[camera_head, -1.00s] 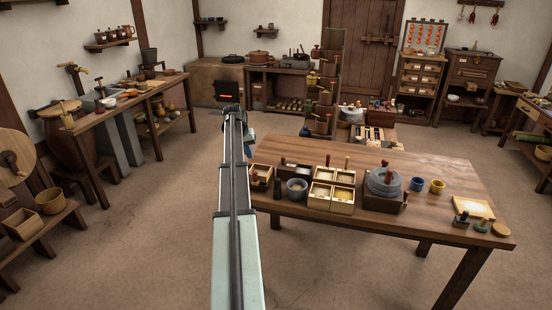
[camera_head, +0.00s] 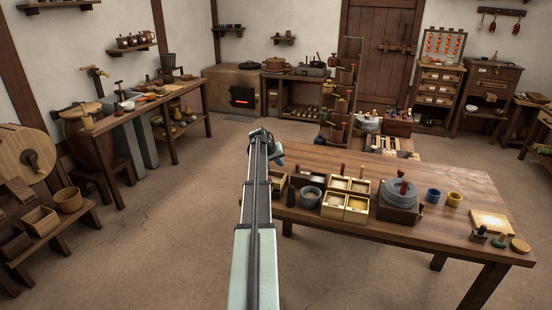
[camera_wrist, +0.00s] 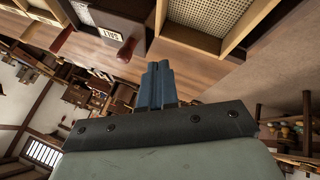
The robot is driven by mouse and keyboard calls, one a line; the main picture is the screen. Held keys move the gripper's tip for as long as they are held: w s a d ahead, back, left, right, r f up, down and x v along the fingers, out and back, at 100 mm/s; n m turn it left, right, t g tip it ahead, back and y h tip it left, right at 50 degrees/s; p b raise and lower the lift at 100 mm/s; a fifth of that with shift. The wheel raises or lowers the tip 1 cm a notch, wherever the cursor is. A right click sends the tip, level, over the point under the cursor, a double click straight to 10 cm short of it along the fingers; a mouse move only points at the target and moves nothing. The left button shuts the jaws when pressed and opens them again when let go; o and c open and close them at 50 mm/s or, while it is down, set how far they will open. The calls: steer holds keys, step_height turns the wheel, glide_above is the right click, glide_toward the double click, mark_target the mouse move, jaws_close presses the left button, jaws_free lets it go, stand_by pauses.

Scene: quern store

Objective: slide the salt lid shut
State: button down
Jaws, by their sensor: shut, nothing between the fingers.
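A dark box with a white SALT label (camera_wrist: 110,33) shows upside down at the top of the wrist view. A dark red knob (camera_wrist: 127,48) sits beside the label, and a pale patch (camera_wrist: 84,12) shows at the box's top edge. I cannot tell how far its lid is open. My gripper (camera_wrist: 157,68) is shut and empty, with its blue-grey fingers together, apart from the box. In the head view my gripper (camera_head: 278,157) is small and partly hidden by my arm, at the table's left end. A dark box with a red knob (camera_head: 304,178) stands near it, perhaps the salt box.
A mesh-bottomed tray (camera_wrist: 215,20) is beside the salt box. The table's front is mostly clear.

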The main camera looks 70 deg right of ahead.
steer(key=shift+s+d+f, duration=0.4)
steer(key=shift+s+d, duration=0.1)
steer(key=shift+s, duration=0.2)
steer(key=shift+s+d+f, duration=0.35)
steer(key=shift+s+d, duration=0.2)
steer(key=shift+s, duration=0.1)
steer(key=shift+s+d+f, duration=0.4)
steer(key=shift+s+d, duration=0.1)
steer(key=shift+s, duration=0.2)
glide_above(307, 177)
steer(key=shift+d, duration=0.1)
steer(key=shift+s, duration=0.1)
